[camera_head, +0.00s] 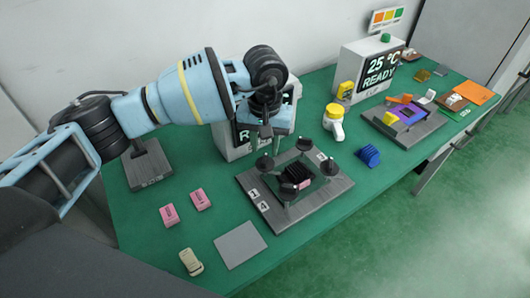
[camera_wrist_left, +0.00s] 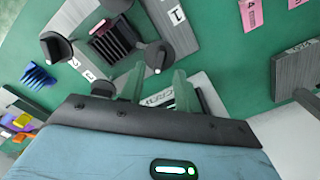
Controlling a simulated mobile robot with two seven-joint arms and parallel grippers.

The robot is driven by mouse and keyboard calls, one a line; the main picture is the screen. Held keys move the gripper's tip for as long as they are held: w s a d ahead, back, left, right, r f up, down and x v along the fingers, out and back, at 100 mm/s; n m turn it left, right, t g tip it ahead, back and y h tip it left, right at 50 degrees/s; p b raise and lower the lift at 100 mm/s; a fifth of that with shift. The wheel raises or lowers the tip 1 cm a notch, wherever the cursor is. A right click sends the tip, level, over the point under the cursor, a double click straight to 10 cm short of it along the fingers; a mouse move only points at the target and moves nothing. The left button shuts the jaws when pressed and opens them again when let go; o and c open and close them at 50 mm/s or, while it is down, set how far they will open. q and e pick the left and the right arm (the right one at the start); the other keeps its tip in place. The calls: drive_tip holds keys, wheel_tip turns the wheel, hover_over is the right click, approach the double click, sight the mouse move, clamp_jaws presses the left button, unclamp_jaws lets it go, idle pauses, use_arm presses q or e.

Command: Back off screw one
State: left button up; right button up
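The wood-grey fixture plate (camera_head: 325,193) carries several black knob-headed screws around a black finned block (camera_head: 298,173). The screw nearest label 1, screw one (camera_head: 264,164), stands at the plate's back-left corner; it also shows in the left wrist view (camera_wrist_left: 157,56). My left gripper (camera_head: 267,140) points down above this screw. In the left wrist view its two greenish fingers (camera_wrist_left: 157,72) are apart, with the screw's knob just beyond the gap between the tips. I cannot tell whether they touch it. My right gripper is not in view.
Behind my left gripper stands a display box (camera_head: 228,146), partly hidden. Pink blocks (camera_head: 200,200), a grey square (camera_head: 240,245) and a beige item (camera_head: 191,262) lie at front left. A blue finned block (camera_head: 369,155) and a yellow-capped white bottle (camera_head: 334,122) stand to the right.

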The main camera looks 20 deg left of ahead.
sight(265, 158)
use_arm(q)
drive_tip(key=shift+f, duration=1.9)
drive_tip(key=shift+c, duration=0.4)
clamp_jaws()
